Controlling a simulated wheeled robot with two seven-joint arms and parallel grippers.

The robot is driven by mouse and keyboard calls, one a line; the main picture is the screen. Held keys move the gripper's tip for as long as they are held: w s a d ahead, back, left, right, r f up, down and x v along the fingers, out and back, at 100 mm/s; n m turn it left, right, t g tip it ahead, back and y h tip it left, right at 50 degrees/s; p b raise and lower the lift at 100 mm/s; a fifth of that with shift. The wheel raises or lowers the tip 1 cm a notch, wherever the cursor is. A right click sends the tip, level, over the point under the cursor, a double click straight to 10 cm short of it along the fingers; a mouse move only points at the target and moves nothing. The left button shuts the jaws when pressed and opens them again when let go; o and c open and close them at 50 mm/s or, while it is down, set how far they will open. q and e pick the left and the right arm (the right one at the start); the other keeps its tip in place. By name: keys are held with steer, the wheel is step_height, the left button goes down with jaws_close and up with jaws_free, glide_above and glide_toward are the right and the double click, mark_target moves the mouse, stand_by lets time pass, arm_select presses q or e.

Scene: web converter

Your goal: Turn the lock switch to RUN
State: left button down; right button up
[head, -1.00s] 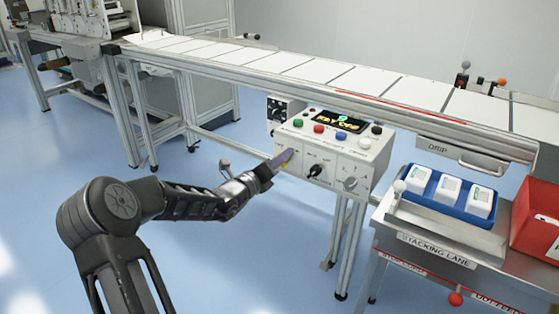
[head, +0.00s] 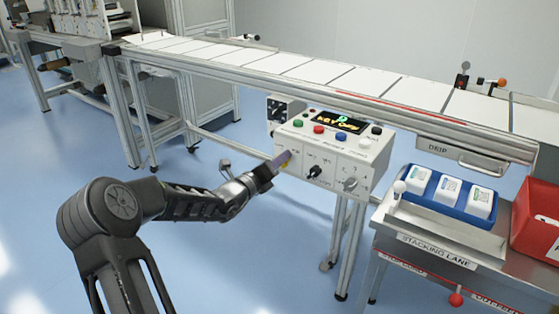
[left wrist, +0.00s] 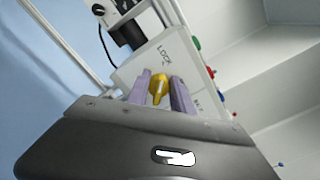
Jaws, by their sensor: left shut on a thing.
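The control box (head: 322,176) stands under the conveyor's front edge, with coloured buttons and a small lit display (head: 340,121) on top that seems to read KEY OFF. The yellow lock switch (left wrist: 158,88) is on its front face, beside the printed word LOCK, in the left wrist view. My left gripper (head: 281,162) reaches the left part of the front face; its purple fingers are shut on the yellow switch. In the head view the fingers mostly hide the switch. My right gripper is not in view.
A black knob (head: 315,172) and a grey dial (head: 350,184) sit right of the lock switch. The conveyor (head: 290,65) runs behind the box. A blue tray (head: 430,199) of white packs and a red bin (head: 537,225) stand at the right.

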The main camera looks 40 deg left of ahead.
arm_select(q)
steer(key=m, duration=0.3)
steer(key=shift+d, duration=0.15)
steer(key=m+b, duration=0.2)
steer(key=m, duration=0.1)
steer(key=shift+d+f+b, duration=0.1)
steer(key=shift+f+b, duration=0.05)
steer(key=shift+b, duration=0.25)
steer(key=m+b, duration=0.5)
steer(key=shift+d+f, duration=0.1)
steer(key=shift+f, duration=0.1)
steer(key=m+b, duration=0.5)
steer(key=b, duration=0.3)
steer(key=shift+d, duration=0.1)
steer(key=shift+r+m+b, duration=0.15)
steer(key=shift+m+b, duration=0.75)
steer(key=shift+b, duration=0.4)
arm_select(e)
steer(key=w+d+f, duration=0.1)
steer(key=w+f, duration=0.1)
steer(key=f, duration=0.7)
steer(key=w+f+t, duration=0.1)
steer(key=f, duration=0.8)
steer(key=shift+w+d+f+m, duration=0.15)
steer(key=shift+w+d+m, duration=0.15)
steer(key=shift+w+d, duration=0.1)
